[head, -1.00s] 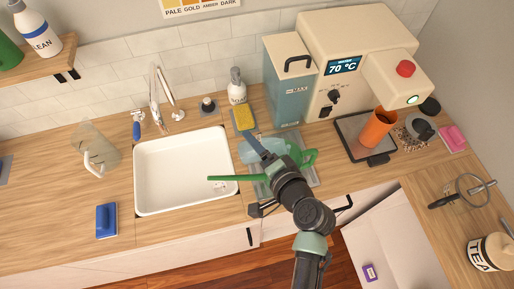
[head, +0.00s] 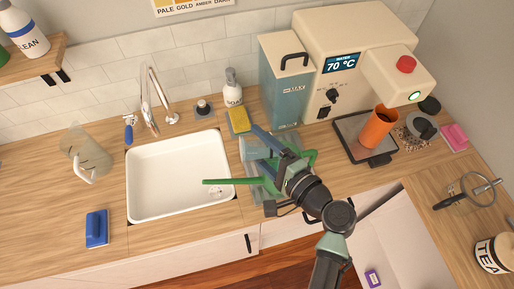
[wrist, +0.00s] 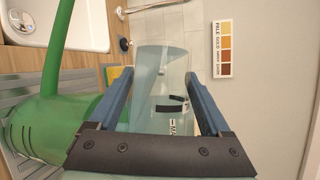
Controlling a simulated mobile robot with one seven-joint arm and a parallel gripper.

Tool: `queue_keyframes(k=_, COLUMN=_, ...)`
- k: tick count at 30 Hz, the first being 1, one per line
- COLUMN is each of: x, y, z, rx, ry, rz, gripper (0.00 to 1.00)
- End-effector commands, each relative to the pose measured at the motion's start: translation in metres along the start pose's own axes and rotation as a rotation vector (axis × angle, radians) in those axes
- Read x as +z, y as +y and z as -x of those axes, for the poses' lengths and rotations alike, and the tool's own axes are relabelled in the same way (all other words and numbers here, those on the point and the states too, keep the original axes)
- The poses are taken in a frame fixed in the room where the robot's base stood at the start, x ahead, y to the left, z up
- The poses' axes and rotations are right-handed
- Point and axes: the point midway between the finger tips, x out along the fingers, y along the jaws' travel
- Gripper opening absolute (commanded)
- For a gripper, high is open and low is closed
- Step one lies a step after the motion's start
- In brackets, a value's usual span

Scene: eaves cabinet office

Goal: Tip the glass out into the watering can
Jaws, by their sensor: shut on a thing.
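My gripper (head: 257,144) is shut on a clear, pale bluish glass (wrist: 160,95), one blue finger on each side of it in the wrist view. The glass (head: 248,152) is held up near the green watering can (head: 308,158) and seems tilted, but its exact angle and its contents cannot be told. The watering can stands on the counter right of the sink, its long spout reaching left over the sink's edge. My gripper and arm hide part of it. Its green body (wrist: 55,125) fills the left of the wrist view, close beside the glass.
The white sink (head: 180,205) is left of the can. A yellow sponge (head: 238,120) and a soap bottle (head: 232,88) are behind. A blue-grey tank (head: 284,85) and a cream machine (head: 340,45) stand close behind right. A clear jug (head: 88,158) stands far left.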

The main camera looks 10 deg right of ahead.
Motion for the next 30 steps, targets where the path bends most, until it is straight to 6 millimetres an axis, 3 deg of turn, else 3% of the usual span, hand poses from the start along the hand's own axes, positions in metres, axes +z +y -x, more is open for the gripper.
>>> queue_keyframes(k=15, x=-0.007, y=-0.013, z=0.007, rx=-0.097, ry=-0.065, rz=-0.198, gripper=0.02)
queue_keyframes(k=30, x=-0.007, y=-0.015, z=0.008, rx=-0.104, ry=-0.071, rz=-0.212, gripper=0.02)
